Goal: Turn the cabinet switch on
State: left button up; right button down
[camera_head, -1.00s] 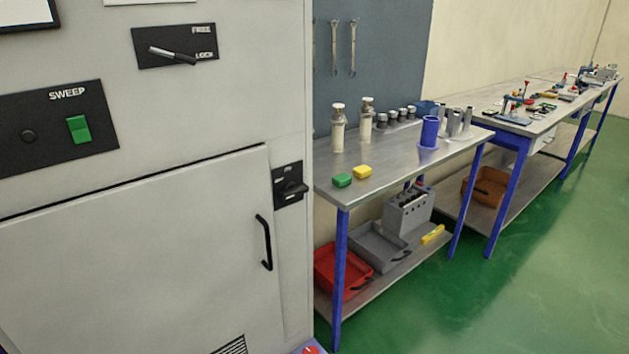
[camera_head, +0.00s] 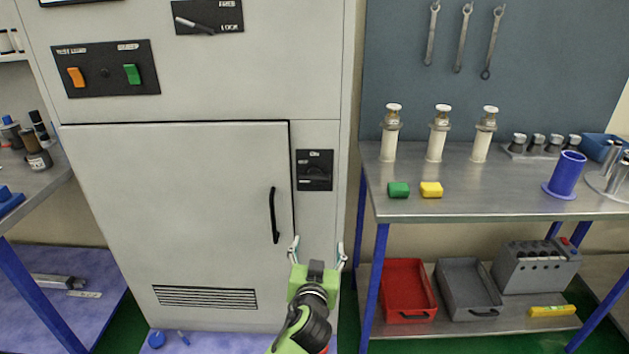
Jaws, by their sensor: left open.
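The grey cabinet (camera_head: 190,215) fills the left and middle of the head view, its door closed. Its black rotary switch (camera_head: 314,170) is on a small plate right of the door; the dark knob looks roughly horizontal, and its lettering is too small to read. My left gripper (camera_head: 318,241) is in front of the cabinet, below the switch in the picture. Its fingers are spread and empty, pointing up toward the switch, with a visible gap between. My right gripper does not show.
A black door handle (camera_head: 273,215) is left of the switch. Above are a FREE/LOCK lever (camera_head: 195,24) and a panel with orange and green rockers (camera_head: 105,68). A metal workbench (camera_head: 480,205) with bottles and blocks stands on the right; another bench (camera_head: 45,195) is at left.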

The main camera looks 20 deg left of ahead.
pick_arm(q)
jog(key=n+t+y, duration=0.2)
send_near(314, 182)
jog(key=s, duration=0.2)
jog(key=x, duration=0.4)
jog(key=p+x, duration=0.1)
jog(key=x, duration=0.8)
jog(key=shift+w+d+p, duration=0.1)
jog(key=shift+d+p, duration=0.2)
jog(key=shift+d, duration=0.05)
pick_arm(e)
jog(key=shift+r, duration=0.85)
pick_arm(q)
jog(key=c, duration=0.8)
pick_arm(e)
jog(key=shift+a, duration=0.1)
